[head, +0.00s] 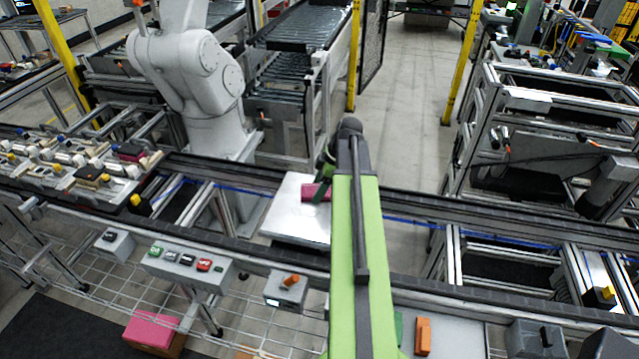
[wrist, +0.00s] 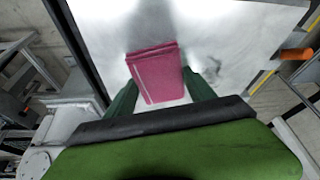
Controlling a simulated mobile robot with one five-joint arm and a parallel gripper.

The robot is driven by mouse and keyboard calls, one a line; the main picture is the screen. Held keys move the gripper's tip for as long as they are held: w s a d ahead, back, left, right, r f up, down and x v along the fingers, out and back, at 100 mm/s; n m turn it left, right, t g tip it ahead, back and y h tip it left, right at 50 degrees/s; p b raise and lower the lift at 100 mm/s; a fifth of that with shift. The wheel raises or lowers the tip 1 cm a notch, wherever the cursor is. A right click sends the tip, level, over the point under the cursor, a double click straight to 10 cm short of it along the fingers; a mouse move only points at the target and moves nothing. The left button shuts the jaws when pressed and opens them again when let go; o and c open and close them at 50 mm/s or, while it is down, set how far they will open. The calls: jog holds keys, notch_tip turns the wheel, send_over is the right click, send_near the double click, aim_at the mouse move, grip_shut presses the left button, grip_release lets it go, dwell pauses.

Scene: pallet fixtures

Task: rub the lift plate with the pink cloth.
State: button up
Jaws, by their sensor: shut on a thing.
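The lift plate (head: 292,226) is a bright metal plate set in the conveyor line, left of my green arm in the head view. It fills the upper middle of the wrist view (wrist: 225,45). The pink cloth (head: 317,192) is a folded pad at the plate's far right part, partly hidden by my arm and gripper. In the wrist view the cloth (wrist: 157,75) lies between the green fingers of my gripper (wrist: 160,93), which is shut on it. The cloth is over the plate; I cannot tell for certain whether it touches it.
A grey robot arm (head: 195,80) stands behind the conveyor at left. A pallet with several fixtures (head: 70,170) sits on the line at far left. A button box (head: 185,265) and a box with an orange knob (head: 287,290) stand along the front edge. A pink-topped box (head: 150,328) is below.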

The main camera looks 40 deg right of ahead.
aim_at(319, 184)
jog(key=shift+s+a+f, duration=0.1)
jog(key=shift+s+a, duration=0.55)
jog(key=shift+a, duration=0.25)
jog(key=shift+s+a, duration=0.6)
jog(key=shift+a, duration=0.25)
jog(key=shift+s+a, duration=0.45)
jog(key=shift+a, duration=0.35)
jog(key=shift+s+a, duration=0.45)
jog(key=shift+a, duration=0.3)
jog(key=shift+w+r, duration=0.1)
jog(key=shift+r, duration=0.1)
jog(key=shift+w+d+f, duration=0.1)
jog(key=shift+w+d, duration=0.3)
jog(key=shift+d, duration=0.3)
jog(key=shift+w+d+f, duration=0.1)
jog(key=shift+w+d, duration=0.3)
jog(key=shift+d, duration=0.25)
jog(key=shift+w+d, duration=0.7)
jog(key=shift+d, duration=0.4)
jog(key=shift+w+d, duration=0.65)
jog(key=shift+d, duration=0.5)
jog(key=shift+w+d, duration=0.7)
jog(key=shift+d, duration=0.4)
jog(key=shift+r, duration=0.15)
notch_tip(319, 184, up, 6)
jog(key=p, duration=0.6)
jog(key=shift+a, duration=0.15)
